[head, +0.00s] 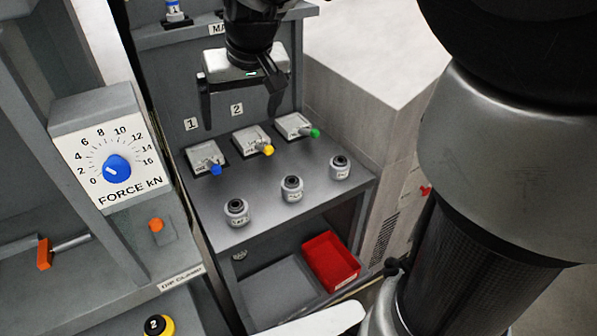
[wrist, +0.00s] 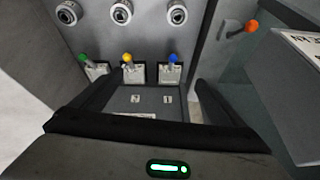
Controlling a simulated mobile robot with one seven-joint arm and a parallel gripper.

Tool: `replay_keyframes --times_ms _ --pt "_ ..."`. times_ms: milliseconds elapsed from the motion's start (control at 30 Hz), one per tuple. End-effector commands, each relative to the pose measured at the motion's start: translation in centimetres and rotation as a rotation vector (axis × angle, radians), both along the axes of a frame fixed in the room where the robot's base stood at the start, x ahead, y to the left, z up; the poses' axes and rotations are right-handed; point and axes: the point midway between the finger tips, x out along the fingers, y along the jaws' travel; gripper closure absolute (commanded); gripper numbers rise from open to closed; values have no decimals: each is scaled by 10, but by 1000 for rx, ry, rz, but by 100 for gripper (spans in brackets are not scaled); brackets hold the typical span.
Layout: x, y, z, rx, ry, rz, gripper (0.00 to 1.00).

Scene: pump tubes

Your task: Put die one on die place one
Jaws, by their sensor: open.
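My gripper (head: 240,122) is open and empty, pointing down near the back of a grey shelf; it also shows in the wrist view (wrist: 154,82). On the shelf lie three light grey blocks with coloured knobs: blue (head: 205,158), yellow (head: 253,140) and green (head: 295,125). They sit on dark patches. The back panel bears a label 1 (head: 191,124) near the blue-knobbed block and a label 2 (head: 237,110) near the yellow-knobbed one. I cannot tell which thing is die one or die place one; the small print is unreadable.
Several fittings surround the work: round grey cylinders (head: 291,189) along the shelf's front, a red bin (head: 330,262) below, and a force dial (head: 116,168) at left. An orange-ended lever (wrist: 252,26) stands to the right in the wrist view. Shelf between blocks and cylinders is clear.

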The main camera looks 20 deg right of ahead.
Motion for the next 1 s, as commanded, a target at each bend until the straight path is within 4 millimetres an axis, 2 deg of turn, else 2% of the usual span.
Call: replay_keyframes --times_ms 33,100,300,400,500,700,1000 --pt "-25 -8 9 1 -11 -11 6" --pt "-56 -15 16 -2 -20 -19 6" --pt "-143 -35 15 -24 -41 -57 6" --pt "-175 -42 7 -37 -50 -73 6" --pt "-198 -46 -1 -48 -55 -85 6" --pt "-215 -50 -9 -57 -56 -96 6" --pt "-214 -49 -9 -56 -56 -96 6"
